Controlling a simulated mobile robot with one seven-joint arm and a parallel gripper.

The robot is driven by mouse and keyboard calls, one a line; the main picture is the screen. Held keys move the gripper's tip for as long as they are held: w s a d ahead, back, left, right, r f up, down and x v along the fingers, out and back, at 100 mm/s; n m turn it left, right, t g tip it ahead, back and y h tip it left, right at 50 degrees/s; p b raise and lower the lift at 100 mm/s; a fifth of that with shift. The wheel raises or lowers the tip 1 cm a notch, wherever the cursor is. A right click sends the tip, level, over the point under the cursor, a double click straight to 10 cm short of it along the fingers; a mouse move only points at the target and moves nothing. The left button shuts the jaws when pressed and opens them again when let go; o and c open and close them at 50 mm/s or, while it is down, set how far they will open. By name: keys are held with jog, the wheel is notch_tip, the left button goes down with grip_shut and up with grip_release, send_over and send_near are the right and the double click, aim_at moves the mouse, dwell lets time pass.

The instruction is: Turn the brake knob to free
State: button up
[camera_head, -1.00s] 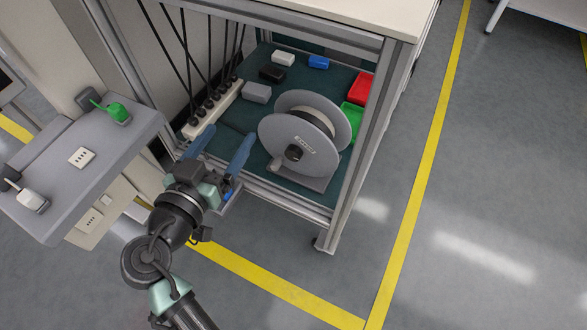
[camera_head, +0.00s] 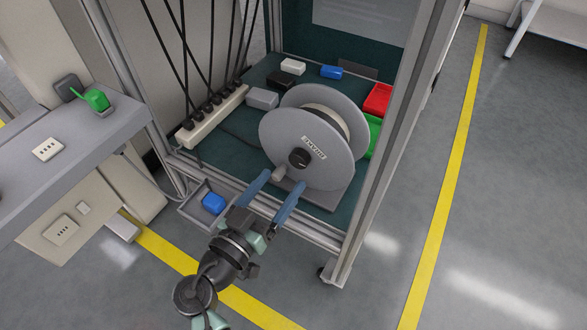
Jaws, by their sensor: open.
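A large grey reel (camera_head: 330,160) stands on a grey base on the trolley's green shelf. The black brake knob (camera_head: 298,158) sits at the middle of its front face, with a small grey lever pointing down and left from it. A label beside the knob looks like it reads "BRAKE". My gripper (camera_head: 279,180) is open, with its two blue fingers spread just below and in front of the knob. The fingertips appear apart from the knob; the exact distance is hard to tell. Nothing is between the fingers.
A metal trolley post (camera_head: 385,150) rises right of the reel. A power strip (camera_head: 212,116) with black cables lies left on the shelf. A small tray (camera_head: 190,211) holds a blue block (camera_head: 213,203). Red (camera_head: 378,99) and green bins stand behind. Open floor lies right.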

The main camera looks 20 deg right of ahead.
aim_at(297, 161)
jog(key=b+x, duration=0.1)
jog(key=x, duration=0.5)
grip_shut()
dwell(0.3)
